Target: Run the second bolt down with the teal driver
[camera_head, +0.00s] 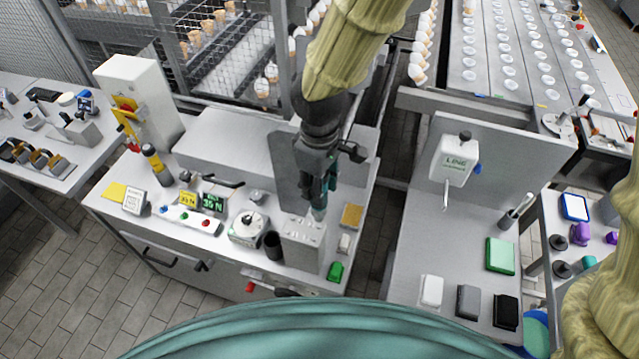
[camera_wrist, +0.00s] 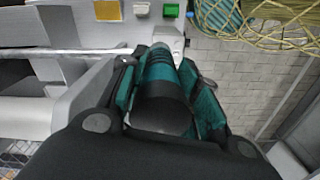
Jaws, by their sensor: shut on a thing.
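My gripper (camera_head: 319,178) is shut on the teal driver (camera_head: 319,205), which points down over a light grey block (camera_head: 303,238) on the metal workbench. In the wrist view the teal and black driver (camera_wrist: 160,85) lies between the two fingers and fills the middle. The driver's lower end is at or just above the block's top in the head view; I cannot tell whether it touches. Small dark spots show on the block's top, but I cannot make out either bolt clearly.
A dark cup (camera_head: 273,245) and a round white dial device (camera_head: 248,227) stand left of the block. A green item (camera_head: 335,271), a small white item (camera_head: 344,243) and an orange-brown pad (camera_head: 351,216) lie to its right. A grey upright panel (camera_head: 285,170) stands close behind my gripper.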

